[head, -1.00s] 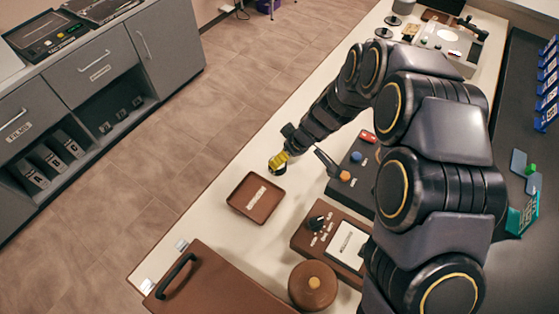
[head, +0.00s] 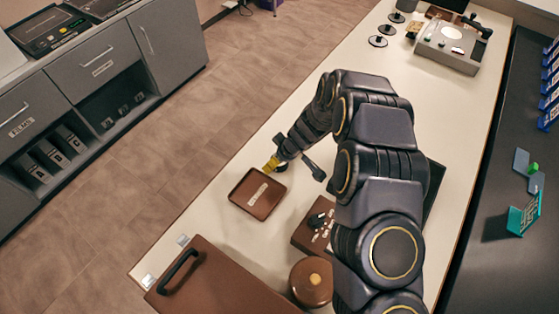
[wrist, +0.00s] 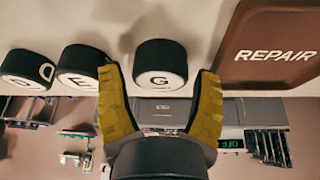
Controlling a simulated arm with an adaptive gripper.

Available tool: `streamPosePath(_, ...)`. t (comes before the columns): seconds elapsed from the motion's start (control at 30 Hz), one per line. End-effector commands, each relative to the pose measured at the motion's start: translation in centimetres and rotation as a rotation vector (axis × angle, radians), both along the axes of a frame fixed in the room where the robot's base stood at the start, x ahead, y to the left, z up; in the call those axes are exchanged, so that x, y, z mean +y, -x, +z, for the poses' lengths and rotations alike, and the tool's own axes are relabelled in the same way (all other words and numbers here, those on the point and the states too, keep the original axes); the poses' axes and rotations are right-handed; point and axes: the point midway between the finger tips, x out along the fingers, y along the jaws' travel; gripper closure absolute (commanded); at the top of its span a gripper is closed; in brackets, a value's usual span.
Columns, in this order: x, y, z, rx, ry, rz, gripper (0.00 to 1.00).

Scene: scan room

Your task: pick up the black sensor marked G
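The black sensor marked G (wrist: 160,58) is a short cylinder with a white lettered face, in the middle of the wrist view. My gripper (wrist: 158,95) is open, with its yellow fingers at either side of the sensor's lower part in the picture; I cannot tell whether they touch it. A black sensor marked E (wrist: 84,66) is just left of it, and another black sensor (wrist: 26,72) is farther left, its mark partly unclear. In the head view my gripper (head: 271,164) is low by the brown tray (head: 250,206), and the arm hides the sensors there.
The tray is labelled REPAIR in the wrist view (wrist: 270,78), right of sensor G. A brown control box (head: 308,238), a round brown container (head: 311,283) and a brown case (head: 215,275) stand nearer. Black discs (head: 378,41) stand far back. The pale tabletop (head: 215,225) is clear left of the tray.

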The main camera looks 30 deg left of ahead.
Motion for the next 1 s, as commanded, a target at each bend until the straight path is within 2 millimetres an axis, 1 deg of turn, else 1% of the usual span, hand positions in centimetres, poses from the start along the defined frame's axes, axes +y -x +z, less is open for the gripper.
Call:
streamPosePath(0.03,-0.1,0.1,-0.1,0.004,0.002,-0.002,0.40)
streamPosePath(0.07,-0.1,0.1,-0.1,0.004,0.002,-0.002,0.52)
streamPosePath(0.1,-0.1,0.1,-0.1,0.004,0.002,-0.002,0.69)
streamPosePath(0.13,-0.1,0.1,-0.1,0.004,0.002,-0.002,0.80)
streamPosePath(0.67,-0.1,0.0,0.2,0.002,0.001,-0.001,0.81)
streamPosePath(0.77,-0.1,0.0,0.7,0.000,0.000,-0.001,0.81)
streamPosePath(0.87,-0.1,-0.1,1.8,-0.001,0.001,0.000,0.81)
streamPosePath(0.93,-0.1,-0.2,3.1,-0.004,-0.001,-0.002,0.81)
streamPosePath(1.0,-0.7,0.6,4.2,0.001,0.000,-0.003,0.81)
